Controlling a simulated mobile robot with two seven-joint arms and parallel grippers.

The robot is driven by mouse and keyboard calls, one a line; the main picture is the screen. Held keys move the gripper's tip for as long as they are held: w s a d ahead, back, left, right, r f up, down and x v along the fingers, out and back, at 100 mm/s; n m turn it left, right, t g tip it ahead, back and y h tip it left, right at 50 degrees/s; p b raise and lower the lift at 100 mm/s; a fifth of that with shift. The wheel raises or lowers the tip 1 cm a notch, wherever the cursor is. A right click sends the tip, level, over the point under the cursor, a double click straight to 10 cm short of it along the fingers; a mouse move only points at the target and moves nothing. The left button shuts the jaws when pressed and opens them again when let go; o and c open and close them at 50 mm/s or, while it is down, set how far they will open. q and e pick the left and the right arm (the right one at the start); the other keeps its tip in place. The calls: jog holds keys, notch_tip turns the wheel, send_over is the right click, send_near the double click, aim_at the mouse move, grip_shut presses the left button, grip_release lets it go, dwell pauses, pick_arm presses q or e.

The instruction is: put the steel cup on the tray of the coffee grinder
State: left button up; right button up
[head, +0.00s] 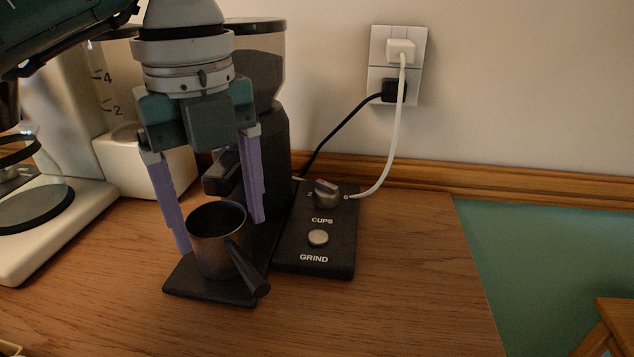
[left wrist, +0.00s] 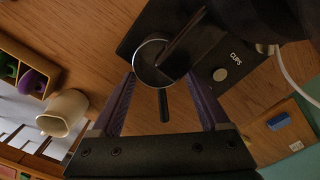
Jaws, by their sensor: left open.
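The steel cup (head: 217,243) stands upright on the black tray (head: 210,290) of the coffee grinder (head: 277,140), its dark handle pointing to the front right. My left gripper (head: 218,235) is open above and around the cup, one purple finger at its left and the other behind it at the right. In the left wrist view the cup (left wrist: 160,62) lies between and beyond the spread fingertips. I cannot tell whether a finger touches it. My right gripper is in neither view.
The grinder's control panel (head: 316,240) with knob and button is right of the tray. A white coffee maker (head: 65,200) stands at the left. A white cable and a black cable run to wall sockets (head: 396,66). The wooden counter (head: 410,290) is clear at the right, up to its edge.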

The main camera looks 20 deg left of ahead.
pick_arm(q)
notch_tip(320, 180, up, 8)
jog(key=p, duration=0.1)
dwell(2.0)
